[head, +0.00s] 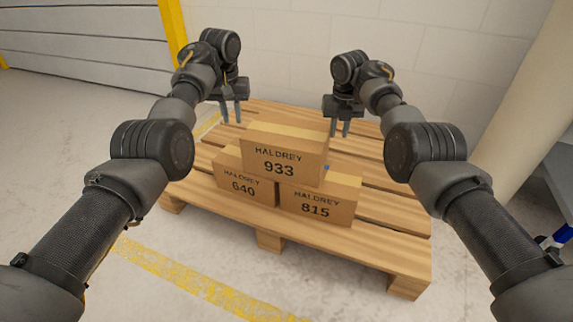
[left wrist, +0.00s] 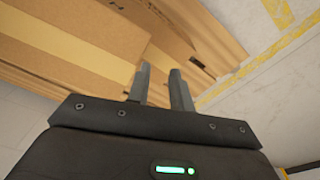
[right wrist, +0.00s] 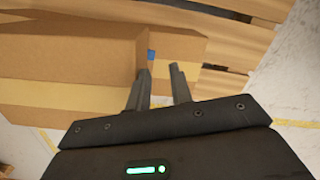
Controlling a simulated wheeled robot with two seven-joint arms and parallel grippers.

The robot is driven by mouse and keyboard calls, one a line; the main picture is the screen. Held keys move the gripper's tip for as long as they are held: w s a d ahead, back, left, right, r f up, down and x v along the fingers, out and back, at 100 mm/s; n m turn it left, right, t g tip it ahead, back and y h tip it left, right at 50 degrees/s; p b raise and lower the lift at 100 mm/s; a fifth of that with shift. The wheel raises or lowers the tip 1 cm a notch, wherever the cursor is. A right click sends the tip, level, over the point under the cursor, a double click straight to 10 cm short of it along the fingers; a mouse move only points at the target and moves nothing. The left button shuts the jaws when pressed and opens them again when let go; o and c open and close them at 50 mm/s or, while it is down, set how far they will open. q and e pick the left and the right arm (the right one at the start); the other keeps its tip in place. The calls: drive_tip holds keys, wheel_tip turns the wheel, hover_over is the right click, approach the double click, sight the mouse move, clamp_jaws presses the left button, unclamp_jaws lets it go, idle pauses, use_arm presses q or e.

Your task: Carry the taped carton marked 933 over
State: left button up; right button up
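The taped carton marked 933 (head: 283,157) rests on top of two cartons, one marked 640 (head: 243,186) and one marked 815 (head: 318,205). All three stand on a wooden pallet (head: 270,236). My left gripper (head: 231,112) points down beside the left end of carton 933, its two fingers apart and empty. My right gripper (head: 341,129) points down near the right end of carton 933, its fingers also apart with nothing between them. Cartons show beyond the fingers in the left wrist view (left wrist: 80,45) and the right wrist view (right wrist: 65,55).
Yellow tape (head: 190,278) runs along the floor in front of the pallet. A block wall (head: 290,50) with a yellow post (head: 172,28) stands behind, and a pale column (head: 515,90) rises at right. The pallet's right part is bare. Open floor (head: 60,110) lies at left.

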use_arm(q)
wheel_tip(320, 180, up, 7)
drive_tip(key=shift+s+f, duration=0.15)
drive_tip(key=shift+s, duration=0.1)
use_arm(e)
wheel_tip(320, 180, up, 12)
drive_tip(key=shift+s, duration=0.4)
idle(0.4)
